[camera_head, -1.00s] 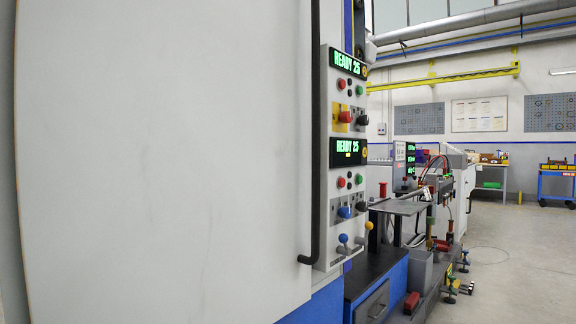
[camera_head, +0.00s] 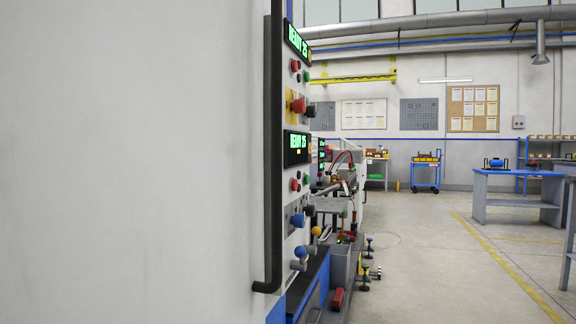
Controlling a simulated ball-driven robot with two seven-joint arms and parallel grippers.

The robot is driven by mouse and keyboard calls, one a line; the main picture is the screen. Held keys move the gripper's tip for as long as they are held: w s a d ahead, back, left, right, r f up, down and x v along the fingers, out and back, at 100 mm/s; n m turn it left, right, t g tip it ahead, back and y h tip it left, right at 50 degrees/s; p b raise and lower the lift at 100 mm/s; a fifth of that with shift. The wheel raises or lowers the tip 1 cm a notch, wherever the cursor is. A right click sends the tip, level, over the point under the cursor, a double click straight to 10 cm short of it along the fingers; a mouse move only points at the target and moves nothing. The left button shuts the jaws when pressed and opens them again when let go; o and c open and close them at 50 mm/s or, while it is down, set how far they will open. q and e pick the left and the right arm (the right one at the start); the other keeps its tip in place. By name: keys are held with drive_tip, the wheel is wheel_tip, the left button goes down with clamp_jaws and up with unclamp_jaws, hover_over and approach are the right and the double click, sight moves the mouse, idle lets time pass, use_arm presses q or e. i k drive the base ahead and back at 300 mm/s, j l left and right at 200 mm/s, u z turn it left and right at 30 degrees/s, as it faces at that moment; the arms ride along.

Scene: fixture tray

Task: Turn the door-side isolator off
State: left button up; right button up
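A control panel (camera_head: 291,140) stands edge-on just right of a large pale door (camera_head: 130,160). On its upper half, a red rotary knob (camera_head: 298,106) sits on a yellow plate, and a black knob (camera_head: 310,111) sits to its right. On its lower half are a blue knob (camera_head: 298,220) and a dark knob (camera_head: 309,210). I cannot tell which knob is the door-side isolator, or which way any knob points, at this slant. Neither of my grippers is in view.
A long black door handle (camera_head: 273,150) runs down beside the panel. Two ball-ended levers, blue (camera_head: 301,252) and yellow (camera_head: 316,231), stick out below. A red block (camera_head: 337,298) lies low beside the machine. Open floor (camera_head: 420,270) stretches right towards a blue workbench (camera_head: 520,190).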

sight(298, 106)
drive_tip(key=u, duration=0.3)
drive_tip(key=i+l+u, duration=0.3)
drive_tip(key=u, duration=0.15)
drive_tip(key=i+l+u, duration=0.3)
drive_tip(key=l+u, duration=0.15)
